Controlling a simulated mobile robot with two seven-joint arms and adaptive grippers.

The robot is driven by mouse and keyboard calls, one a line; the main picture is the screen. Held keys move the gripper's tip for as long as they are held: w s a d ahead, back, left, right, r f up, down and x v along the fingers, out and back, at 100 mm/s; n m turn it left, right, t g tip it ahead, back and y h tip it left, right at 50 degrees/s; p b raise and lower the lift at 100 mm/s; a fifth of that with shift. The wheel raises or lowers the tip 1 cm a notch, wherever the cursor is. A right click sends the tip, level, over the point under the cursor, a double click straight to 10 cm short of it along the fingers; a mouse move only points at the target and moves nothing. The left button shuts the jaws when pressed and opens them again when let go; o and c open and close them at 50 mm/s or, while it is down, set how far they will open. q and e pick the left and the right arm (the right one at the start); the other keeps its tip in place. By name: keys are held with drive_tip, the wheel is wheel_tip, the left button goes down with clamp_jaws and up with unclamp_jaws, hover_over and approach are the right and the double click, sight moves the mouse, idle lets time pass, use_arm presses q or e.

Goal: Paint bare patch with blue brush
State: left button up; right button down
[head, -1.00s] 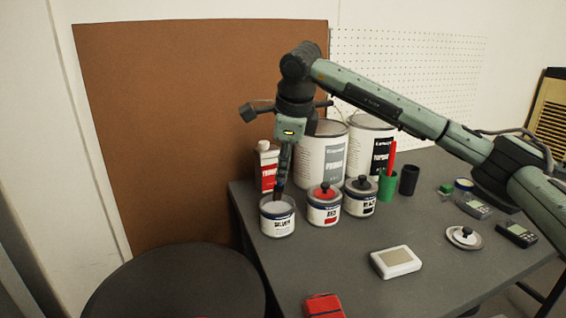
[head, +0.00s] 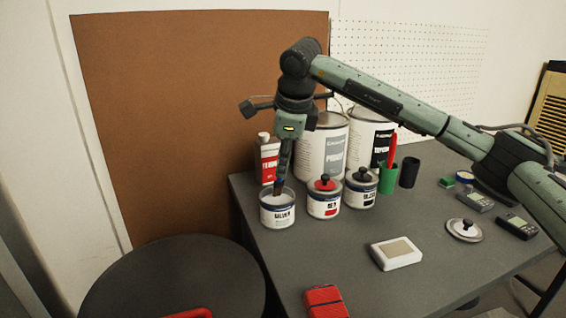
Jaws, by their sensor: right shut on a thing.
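My right gripper (head: 284,150) points down over the open SILVER tin (head: 277,214) at the table's left edge. It is shut on a brush, with a little blue (head: 280,182) showing below the fingers. The brush's lower end reaches into the tin's mouth, and its bristles are hidden there. A white block with a tan patch on top (head: 397,252) lies on the table at the front, apart from the gripper. The tan area looks like the bare patch. My left gripper is not in view.
Lidded RED (head: 324,197) and black-labelled (head: 360,188) tins stand right of the silver one. Large cans (head: 321,150) and a red-labelled bottle (head: 268,160) stand behind. A loose lid (head: 464,230) lies at right. A red box (head: 325,301) lies in front. A dark stool (head: 165,275) stands left.

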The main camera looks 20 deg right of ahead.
drive_tip(key=shift+f+b, duration=0.5)
drive_tip(key=shift+f, duration=0.15)
idle(1.4)
drive_tip(key=shift+r+p, duration=1.55)
drive_tip(key=shift+r, duration=2.05)
